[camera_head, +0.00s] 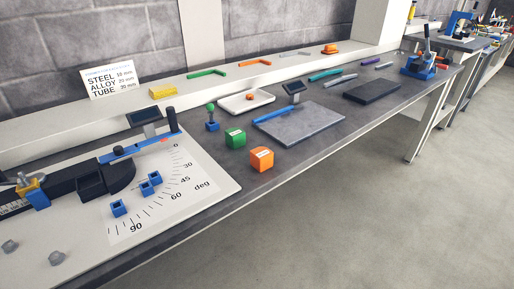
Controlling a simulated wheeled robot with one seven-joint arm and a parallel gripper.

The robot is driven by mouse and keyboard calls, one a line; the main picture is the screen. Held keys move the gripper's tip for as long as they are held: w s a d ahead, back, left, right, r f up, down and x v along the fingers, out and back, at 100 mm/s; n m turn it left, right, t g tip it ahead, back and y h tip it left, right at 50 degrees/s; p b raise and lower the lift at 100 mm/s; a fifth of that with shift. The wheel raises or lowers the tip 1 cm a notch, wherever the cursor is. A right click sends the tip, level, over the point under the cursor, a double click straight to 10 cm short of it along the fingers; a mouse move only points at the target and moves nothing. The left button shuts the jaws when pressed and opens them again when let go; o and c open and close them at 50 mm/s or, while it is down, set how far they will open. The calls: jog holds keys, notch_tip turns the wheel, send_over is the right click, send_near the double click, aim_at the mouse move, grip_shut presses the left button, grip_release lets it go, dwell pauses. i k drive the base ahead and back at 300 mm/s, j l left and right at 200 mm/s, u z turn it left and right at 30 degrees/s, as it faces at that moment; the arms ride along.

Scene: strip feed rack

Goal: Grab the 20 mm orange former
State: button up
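An orange block (262,160) with a pale label on its top edge stands on the dark bench near its front edge; the label is too small to read. It looks most like the orange former. A similar green block (235,138) stands just behind it to the left, apart from it. An orange bent piece (257,63) and a small orange object (330,49) are on the back shelf. My gripper is not in view.
A grey plate (308,128) with a blue strip lies right of the blocks. Left is a bending fixture (108,180) on a white angle-marked board (205,192) with blue blocks. A white tray (247,101) and green-knobbed lever (211,116) stand behind. Open floor lies in front.

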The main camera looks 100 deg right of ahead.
aim_at(261, 158)
jog(key=k+l+z, duration=0.4)
jog(key=k+l, duration=1.5)
jog(key=l+z, duration=0.1)
jog(key=l, duration=0.3)
jog(key=i, duration=0.05)
